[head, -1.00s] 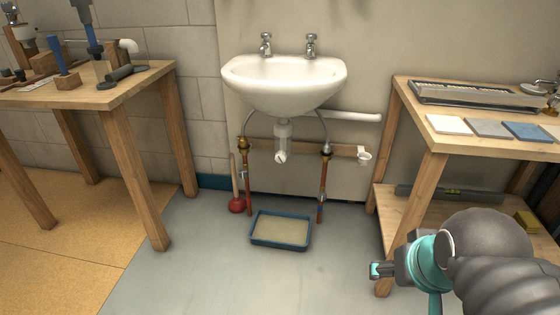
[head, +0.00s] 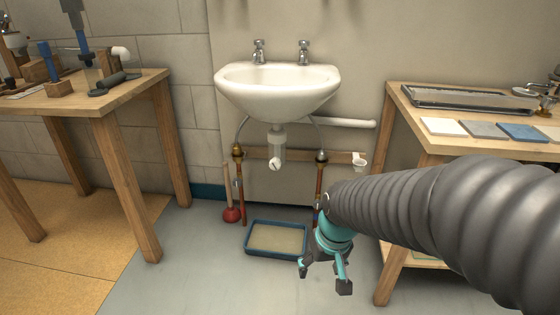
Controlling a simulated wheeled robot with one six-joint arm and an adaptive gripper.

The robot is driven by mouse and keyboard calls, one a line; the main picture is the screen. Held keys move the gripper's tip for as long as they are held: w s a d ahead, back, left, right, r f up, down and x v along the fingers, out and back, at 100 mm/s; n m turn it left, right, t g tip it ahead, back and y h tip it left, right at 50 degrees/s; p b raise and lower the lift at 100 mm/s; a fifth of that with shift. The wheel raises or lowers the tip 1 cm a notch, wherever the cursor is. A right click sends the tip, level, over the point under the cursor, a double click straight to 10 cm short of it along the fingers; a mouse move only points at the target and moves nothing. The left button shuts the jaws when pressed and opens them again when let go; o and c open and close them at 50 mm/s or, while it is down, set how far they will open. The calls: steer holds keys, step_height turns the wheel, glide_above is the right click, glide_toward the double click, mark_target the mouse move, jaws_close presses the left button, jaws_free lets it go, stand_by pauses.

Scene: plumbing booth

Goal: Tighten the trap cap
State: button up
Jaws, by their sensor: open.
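The white trap (head: 277,150) hangs below the basin in the head view, left of centre. Its cap (head: 275,164) is the small white round piece with a dark slot at the bottom; how tight it sits cannot be told. My gripper (head: 322,285) is low over the floor, to the right of and below the cap, just right of the blue tray. Its fingers point down and are spread apart, with nothing between them.
A blue-rimmed tray (head: 248,251) lies on the floor below the trap. A red plunger (head: 231,214) stands left of it. Copper pipes with valves (head: 321,158) flank the trap. Workbenches stand at left (head: 120,100) and right (head: 455,147). The white basin (head: 278,95) overhangs.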

steer(key=w+a+f+n+t+y+b, duration=0.1)
steer(key=w+a+f+n+t+b, duration=0.15)
steer(key=w+a+f, duration=1.35)
steer(key=n+t+h, duration=0.3)
steer(key=t, duration=1.1)
glide_toward(275, 167)
steer(key=w, duration=1.1)
steer(key=shift+d, duration=0.25)
steer(key=c, duration=1.1)
